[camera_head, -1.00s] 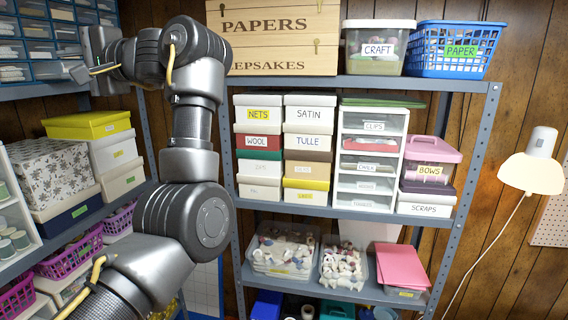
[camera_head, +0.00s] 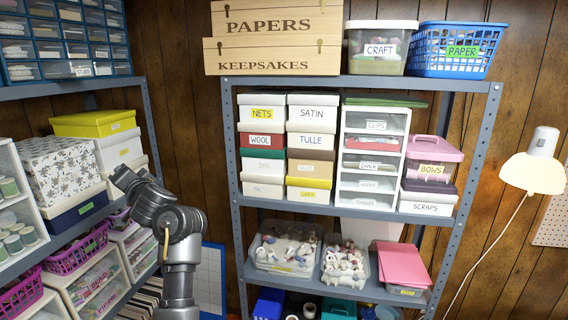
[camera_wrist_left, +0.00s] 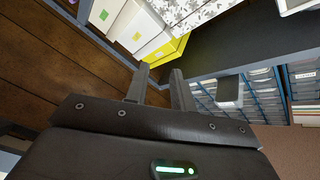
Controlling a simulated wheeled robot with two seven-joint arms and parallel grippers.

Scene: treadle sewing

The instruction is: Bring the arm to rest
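My left arm (camera_head: 182,250) rises from the bottom of the head view, bends, and reaches left in front of the left shelf. Its gripper cannot be made out clearly there. In the left wrist view my left gripper (camera_wrist_left: 160,72) has its two fingers apart, with nothing held between them. My right arm and gripper are in neither current view.
A blue drawer cabinet (camera_head: 62,30) stands on the left shelf; one small drawer (camera_wrist_left: 230,91) sticks out in the wrist view. A floral box (camera_head: 60,170) and a yellow-lidded box (camera_head: 93,123) sit below. The back shelf (camera_head: 355,84) holds labelled boxes.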

